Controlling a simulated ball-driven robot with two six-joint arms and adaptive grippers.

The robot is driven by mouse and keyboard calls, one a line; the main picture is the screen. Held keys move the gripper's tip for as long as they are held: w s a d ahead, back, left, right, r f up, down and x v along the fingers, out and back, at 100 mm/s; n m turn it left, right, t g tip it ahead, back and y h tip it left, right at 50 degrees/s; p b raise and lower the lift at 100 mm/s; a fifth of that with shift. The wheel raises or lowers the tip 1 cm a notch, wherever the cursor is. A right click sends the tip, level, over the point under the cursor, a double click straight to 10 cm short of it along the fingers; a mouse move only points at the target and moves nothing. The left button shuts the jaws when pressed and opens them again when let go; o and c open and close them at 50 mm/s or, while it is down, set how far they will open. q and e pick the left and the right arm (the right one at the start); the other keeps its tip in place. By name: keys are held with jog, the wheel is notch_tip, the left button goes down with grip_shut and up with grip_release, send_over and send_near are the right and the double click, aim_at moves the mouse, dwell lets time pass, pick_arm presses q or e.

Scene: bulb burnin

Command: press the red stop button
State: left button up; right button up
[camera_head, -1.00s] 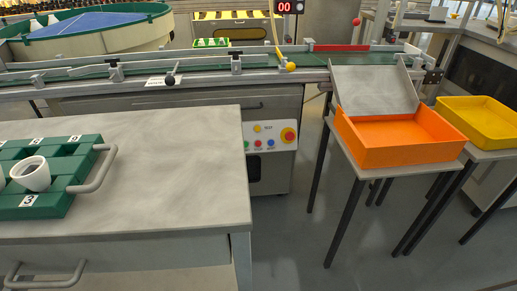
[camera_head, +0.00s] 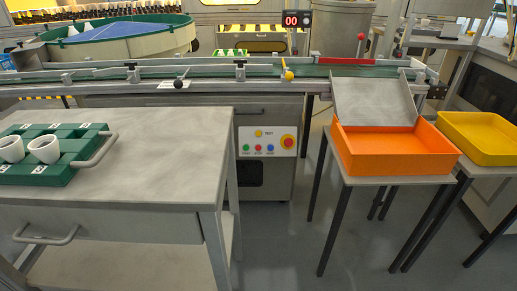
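The large red stop button (camera_head: 289,141) sits on a yellow surround at the right of the white control panel (camera_head: 267,142). The panel is on the front of the cabinet below the conveyor, between the grey table and the orange tray's stand. Smaller green, red and blue buttons and a yellow one are on the panel to its left. Nothing covers the stop button. Neither of my grippers shows in the head view.
A grey table (camera_head: 150,165) at the left bears a green rack (camera_head: 40,172) with white cups. An orange tray (camera_head: 395,155) and a yellow tray (camera_head: 480,140) stand at the right. The conveyor (camera_head: 220,72) runs across behind. Open floor lies before the panel.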

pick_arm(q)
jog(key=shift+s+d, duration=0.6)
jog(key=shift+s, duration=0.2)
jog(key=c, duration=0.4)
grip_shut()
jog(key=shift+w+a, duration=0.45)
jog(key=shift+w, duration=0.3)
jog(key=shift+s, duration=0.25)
